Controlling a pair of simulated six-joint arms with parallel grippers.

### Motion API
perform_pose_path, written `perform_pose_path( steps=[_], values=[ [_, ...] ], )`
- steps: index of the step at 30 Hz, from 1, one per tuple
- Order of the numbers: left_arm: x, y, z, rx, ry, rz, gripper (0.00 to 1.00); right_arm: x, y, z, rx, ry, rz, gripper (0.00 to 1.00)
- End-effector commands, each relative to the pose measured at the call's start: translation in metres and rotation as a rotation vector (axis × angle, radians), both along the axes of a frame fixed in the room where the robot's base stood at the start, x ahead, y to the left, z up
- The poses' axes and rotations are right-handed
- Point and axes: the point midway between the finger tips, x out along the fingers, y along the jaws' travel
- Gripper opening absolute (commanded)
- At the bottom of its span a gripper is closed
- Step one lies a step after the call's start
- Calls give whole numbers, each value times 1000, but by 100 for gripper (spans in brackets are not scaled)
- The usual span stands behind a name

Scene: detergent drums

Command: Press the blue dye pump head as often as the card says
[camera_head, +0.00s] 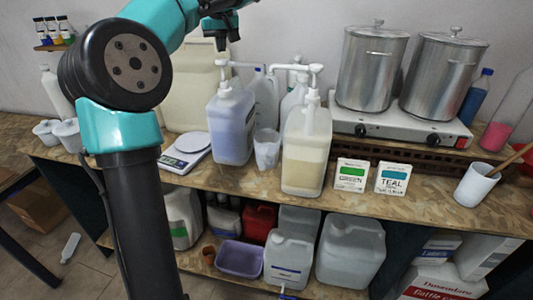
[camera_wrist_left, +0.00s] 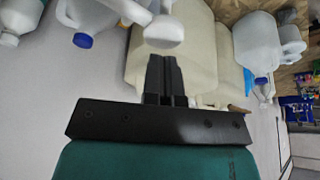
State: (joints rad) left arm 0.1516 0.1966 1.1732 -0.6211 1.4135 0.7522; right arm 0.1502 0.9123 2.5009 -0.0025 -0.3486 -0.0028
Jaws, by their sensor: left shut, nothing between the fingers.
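The blue dye bottle (camera_head: 231,128) stands upright on the bench, holding pale blue liquid, with a white pump head (camera_head: 223,64) on top. My left gripper (camera_head: 222,44) is shut and empty, pointing down just above that pump head. In the left wrist view the shut fingers (camera_wrist_left: 164,60) are close to a white pump head (camera_wrist_left: 164,30); I cannot tell whether they touch. Two cards stand on the bench front: one with a green patch (camera_head: 350,174) reading GREEN, one with a teal patch (camera_head: 392,179) reading TEAL. Their smaller print is too small to read. My right gripper is not in view.
A second pump bottle (camera_head: 305,150) with yellowish liquid stands right of the blue one, a clear cup (camera_head: 266,148) between them. A scale (camera_head: 186,151) is at the left. Two steel pots (camera_head: 370,68) stand on a hotplate behind. A white beaker (camera_head: 475,185) is at right.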

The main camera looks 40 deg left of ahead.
Motion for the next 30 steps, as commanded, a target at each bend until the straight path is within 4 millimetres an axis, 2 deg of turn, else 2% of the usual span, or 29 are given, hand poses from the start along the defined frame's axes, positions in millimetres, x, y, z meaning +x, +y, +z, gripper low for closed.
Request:
perform_pose_path(
  steps=[17,30],
  values=[
    [0,0,-1,1,1,0,0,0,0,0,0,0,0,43],
    [-1,1,-20,0,2,1,0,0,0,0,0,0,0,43]
  ],
)
